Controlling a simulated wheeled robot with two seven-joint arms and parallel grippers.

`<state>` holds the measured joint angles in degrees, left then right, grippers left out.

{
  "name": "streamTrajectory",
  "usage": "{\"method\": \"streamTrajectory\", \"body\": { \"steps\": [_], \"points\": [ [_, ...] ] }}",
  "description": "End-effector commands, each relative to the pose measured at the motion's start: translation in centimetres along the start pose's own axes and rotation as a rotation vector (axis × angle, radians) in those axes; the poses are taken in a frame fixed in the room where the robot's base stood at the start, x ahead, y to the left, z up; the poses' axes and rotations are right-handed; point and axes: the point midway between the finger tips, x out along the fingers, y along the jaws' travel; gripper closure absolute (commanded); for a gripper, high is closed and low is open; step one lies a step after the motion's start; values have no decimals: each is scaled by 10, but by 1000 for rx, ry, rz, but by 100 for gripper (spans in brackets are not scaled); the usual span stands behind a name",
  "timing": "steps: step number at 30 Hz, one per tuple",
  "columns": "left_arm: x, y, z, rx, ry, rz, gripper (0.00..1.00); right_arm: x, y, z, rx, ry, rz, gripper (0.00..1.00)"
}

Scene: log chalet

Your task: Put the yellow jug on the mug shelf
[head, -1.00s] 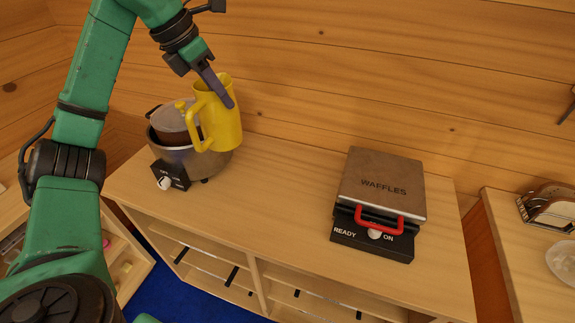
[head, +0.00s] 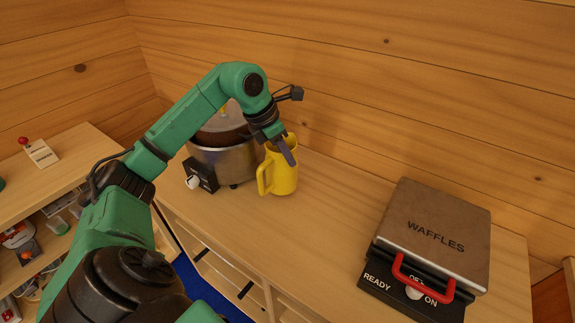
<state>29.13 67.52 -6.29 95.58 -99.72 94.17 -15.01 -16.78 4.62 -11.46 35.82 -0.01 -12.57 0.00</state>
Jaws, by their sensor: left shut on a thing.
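The yellow jug (head: 284,178) is upright at the wooden counter, just right of the metal cooker, with its handle toward the left front. My left gripper (head: 287,150) comes down from above and is shut on the jug's rim, with one finger showing on the outside of the wall. I cannot tell whether the jug's base touches the counter. I cannot identify a mug shelf for certain. My right gripper is not in view.
The metal cooker (head: 221,162) with a knob stands close behind and left of the jug. A waffle maker (head: 434,230) with a red handle stands at the right. The counter (head: 325,225) between them is clear. A shelf unit (head: 62,165) with small items stands at the left.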

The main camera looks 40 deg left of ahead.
Motion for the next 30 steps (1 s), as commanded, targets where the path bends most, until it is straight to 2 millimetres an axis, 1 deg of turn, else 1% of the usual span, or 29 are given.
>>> {"method": "streamTrajectory", "body": {
  "steps": [1,4,9,13,14,15,16,25,26,28,30],
  "points": [
    [9,0,-4,-1,3,-2,100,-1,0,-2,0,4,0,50],
    [21,1,-9,-1,1,0,100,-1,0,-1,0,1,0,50],
    [23,1,-9,0,-2,1,100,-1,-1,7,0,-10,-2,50],
    [26,2,-10,0,-1,1,100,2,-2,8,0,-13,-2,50],
    [26,1,-11,-1,2,0,82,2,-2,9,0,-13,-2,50],
    [26,1,-11,-1,2,0,67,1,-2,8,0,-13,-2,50],
    [26,1,-11,-1,2,0,56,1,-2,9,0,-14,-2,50],
    [24,1,-10,-1,2,-1,56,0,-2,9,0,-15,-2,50],
    [23,1,-10,-1,2,-1,56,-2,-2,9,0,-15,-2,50],
    [18,2,-10,-1,1,2,56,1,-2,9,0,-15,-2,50],
    [6,2,-10,0,-1,4,56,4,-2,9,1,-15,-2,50]
  ]
}}
